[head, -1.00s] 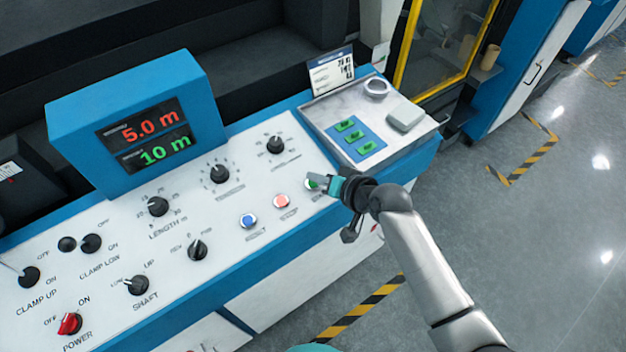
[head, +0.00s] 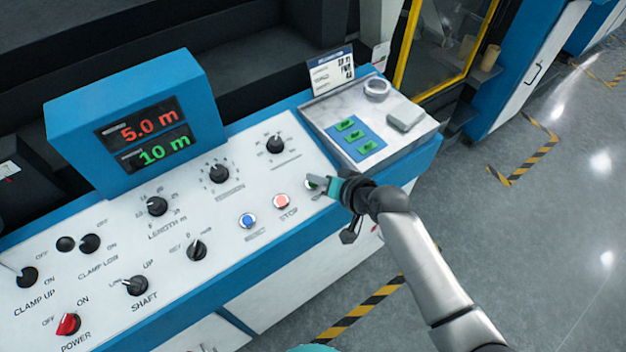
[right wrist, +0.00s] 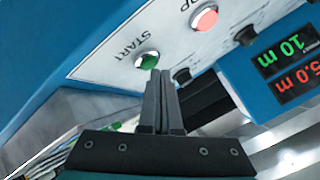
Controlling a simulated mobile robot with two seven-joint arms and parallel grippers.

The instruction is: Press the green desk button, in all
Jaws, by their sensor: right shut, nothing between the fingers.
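The green button (head: 311,184) sits at the right end of the row of buttons on the white control panel (head: 120,245). In the right wrist view the green button (right wrist: 147,60) is marked START and shows just beyond the fingertips. My right gripper (head: 322,183) is shut and empty, with its tips at the button and partly covering it in the head view. In the right wrist view the shut fingers (right wrist: 160,78) end at the button's lower edge; I cannot tell whether they touch it. My left gripper is not in view.
The red button (head: 281,201) and blue button (head: 248,221) lie left of the green one. Several black knobs stand on the panel. A display (head: 148,135) reads 5.0 m and 10 m. A metal tray (head: 318,112) holds green pieces, a roll and a pale block.

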